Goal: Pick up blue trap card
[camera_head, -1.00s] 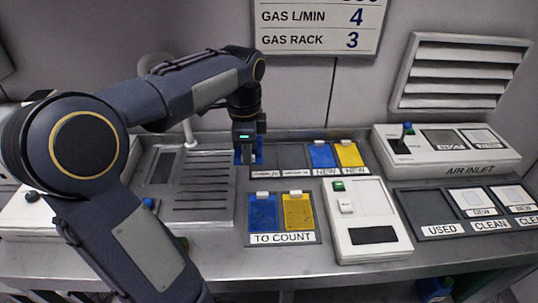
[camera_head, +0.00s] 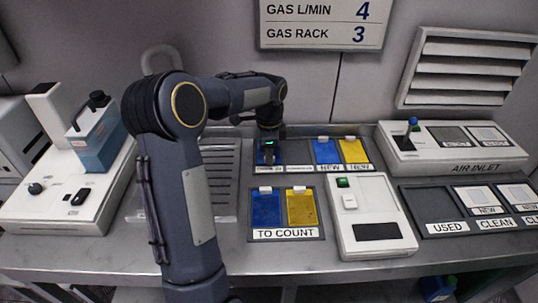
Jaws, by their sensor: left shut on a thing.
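My left gripper (camera_head: 267,152) is at the far left slot of the back tray, pointing down. It is shut on a blue trap card (camera_head: 272,158), most of which the fingers hide. I cannot tell whether the card is clear of the slot. Another blue card (camera_head: 327,152) lies in a slot labelled NEW, beside a yellow card (camera_head: 354,151). A further blue card (camera_head: 265,208) and a yellow card (camera_head: 301,207) lie in the TO COUNT tray (camera_head: 320,226). My right gripper is out of view.
A white device (camera_head: 372,212) with a green button stands right of the TO COUNT tray. The air inlet box (camera_head: 455,158) and the USED/CLEAN tray (camera_head: 433,210) are at the right. A white instrument with a blue block (camera_head: 98,150) stands at the left.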

